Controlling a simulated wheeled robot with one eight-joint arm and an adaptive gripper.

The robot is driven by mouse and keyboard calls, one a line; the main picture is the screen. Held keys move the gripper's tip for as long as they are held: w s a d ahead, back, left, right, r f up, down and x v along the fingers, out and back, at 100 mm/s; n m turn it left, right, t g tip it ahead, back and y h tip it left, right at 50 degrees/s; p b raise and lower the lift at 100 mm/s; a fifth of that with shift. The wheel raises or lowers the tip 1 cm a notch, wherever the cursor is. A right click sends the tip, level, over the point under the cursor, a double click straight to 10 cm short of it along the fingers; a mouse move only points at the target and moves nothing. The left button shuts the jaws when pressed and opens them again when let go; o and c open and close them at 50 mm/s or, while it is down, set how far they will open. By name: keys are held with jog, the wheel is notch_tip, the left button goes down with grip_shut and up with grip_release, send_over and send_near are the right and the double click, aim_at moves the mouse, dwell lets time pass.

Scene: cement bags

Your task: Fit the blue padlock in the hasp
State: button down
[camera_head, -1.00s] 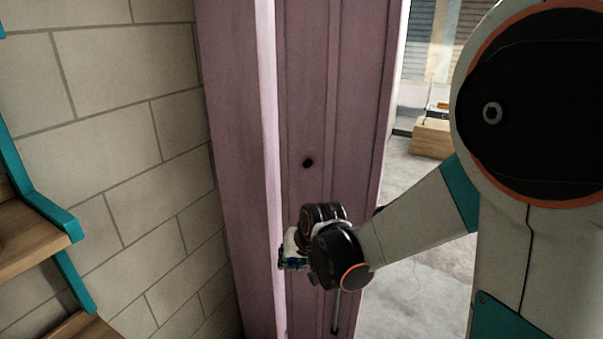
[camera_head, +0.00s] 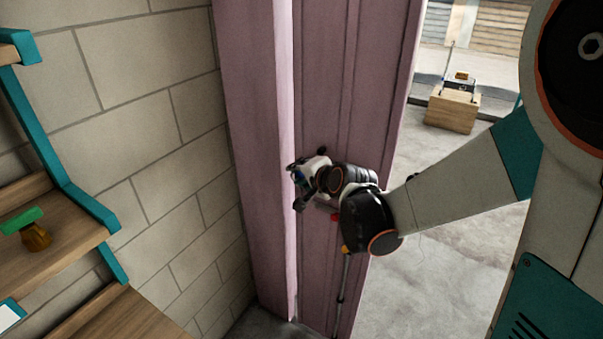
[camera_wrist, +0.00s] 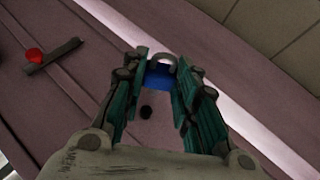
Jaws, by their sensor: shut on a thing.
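My gripper (camera_head: 294,188) is in front of the purple door, near its pale left edge. In the wrist view my gripper (camera_wrist: 163,66) has its teal fingers on either side of the blue padlock (camera_wrist: 159,77) and is shut on it. The padlock's grey shackle (camera_wrist: 164,59) points away from the palm, between the fingertips. In the head view only a bit of blue (camera_head: 299,175) shows at the fingers. A grey bar with a red knob (camera_wrist: 35,56) is on the door, apart from the padlock. I cannot make out the hasp for certain.
The purple door (camera_head: 380,90) stands beside a block wall (camera_head: 150,110). Shelves (camera_head: 70,230) hold a green-topped wooden item (camera_head: 33,232). A wooden box (camera_head: 452,110) stands beyond, on open floor.

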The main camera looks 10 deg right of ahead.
aim_at(321, 151)
jog(key=shift+w+d+b, duration=0.5)
jog(key=shift+w+d, duration=1.6)
jog(key=shift+w+d+b, duration=0.9)
jog(key=shift+b, duration=0.25)
dwell(4.8)
